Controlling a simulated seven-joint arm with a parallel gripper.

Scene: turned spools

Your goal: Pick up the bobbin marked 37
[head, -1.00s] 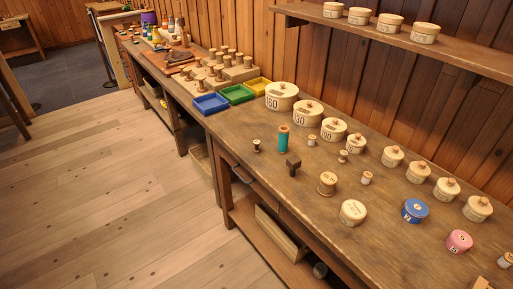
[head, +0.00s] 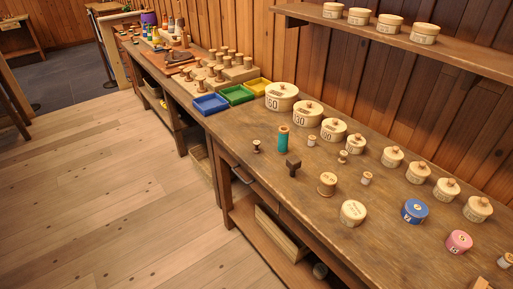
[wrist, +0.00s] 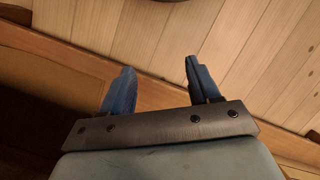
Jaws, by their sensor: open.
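Several small turned wooden spools stand on the workbench in the head view: a dark-topped one (head: 256,146), a pale one (head: 311,141), a small one (head: 343,156), another pale one (head: 366,178) and a wider one (head: 327,184). A taller teal-wound spool (head: 283,139) stands among them. A small pale piece with a dark mark (head: 505,261) is at the right edge. I cannot read 37 on any of them. My gripper (wrist: 158,76) shows only in the wrist view, with two blue fingers apart and nothing between them, over pale planks and a wooden edge.
Lidded round boxes (head: 281,97) line the back of the bench. A dark block (head: 293,166), a blue tin (head: 414,211) and a pink tin (head: 459,241) stand nearer. Colored trays (head: 210,104) are further left. A shelf (head: 440,55) overhangs the right side.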

